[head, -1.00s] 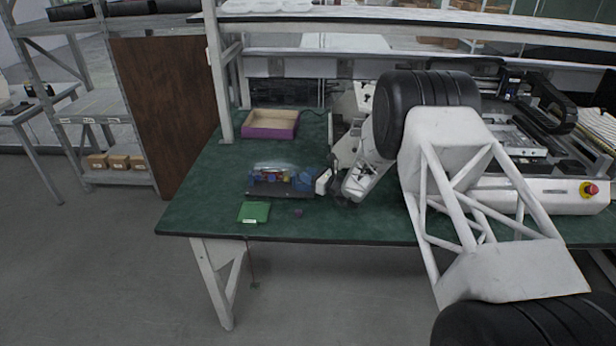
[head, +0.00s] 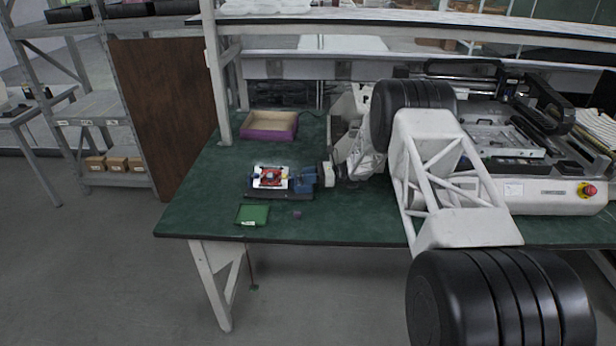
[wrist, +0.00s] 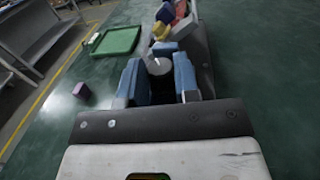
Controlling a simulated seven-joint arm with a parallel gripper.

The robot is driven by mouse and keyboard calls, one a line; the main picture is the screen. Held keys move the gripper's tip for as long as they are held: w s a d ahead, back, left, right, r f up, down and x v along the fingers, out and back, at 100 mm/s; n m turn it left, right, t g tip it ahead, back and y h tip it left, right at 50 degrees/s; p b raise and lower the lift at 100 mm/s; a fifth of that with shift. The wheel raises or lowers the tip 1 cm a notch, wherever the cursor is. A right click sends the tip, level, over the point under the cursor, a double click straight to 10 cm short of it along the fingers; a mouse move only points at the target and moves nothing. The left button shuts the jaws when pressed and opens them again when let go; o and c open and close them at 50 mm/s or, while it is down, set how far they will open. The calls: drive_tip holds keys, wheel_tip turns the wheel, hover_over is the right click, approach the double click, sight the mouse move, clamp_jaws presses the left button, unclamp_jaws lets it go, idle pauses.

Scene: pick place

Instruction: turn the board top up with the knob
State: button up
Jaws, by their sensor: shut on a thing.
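The board (head: 270,176) sits in a dark fixture (head: 275,194) on the green table. In the head view it shows a white face with red and dark parts on it. In the wrist view only its near end shows, with a red and white part (wrist: 181,12) at the top edge. The knob (wrist: 158,66) is a pale grey round piece at the fixture's near end in the wrist view. My gripper (wrist: 160,80) has its blue fingers on both sides of the knob and is shut on it. In the head view my gripper (head: 308,178) is at the fixture's right end and hides the knob.
A green tray (head: 252,214) and a small purple cube (head: 297,215) lie in front of the fixture. A purple-sided open box (head: 269,135) stands behind it. A large white machine (head: 540,195) fills the table's right. The table's left is clear.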

drive_tip(key=shift+n+g, duration=0.3)
drive_tip(key=shift+g, duration=0.1)
drive_tip(key=o, duration=0.7)
drive_tip(key=shift+c, duration=0.2)
drive_tip(key=shift+r, duration=0.1)
drive_tip(key=shift+w+r, duration=0.1)
drive_tip(key=shift+r, duration=1.3)
drive_tip(key=shift+s+r, duration=0.25)
drive_tip(key=shift+r, duration=0.05)
drive_tip(key=s+d+r, duration=0.1)
drive_tip(key=s+d, duration=0.2)
drive_tip(key=s, duration=1.2)
drive_tip(key=shift+d+r, duration=0.2)
drive_tip(key=shift+d, duration=0.2)
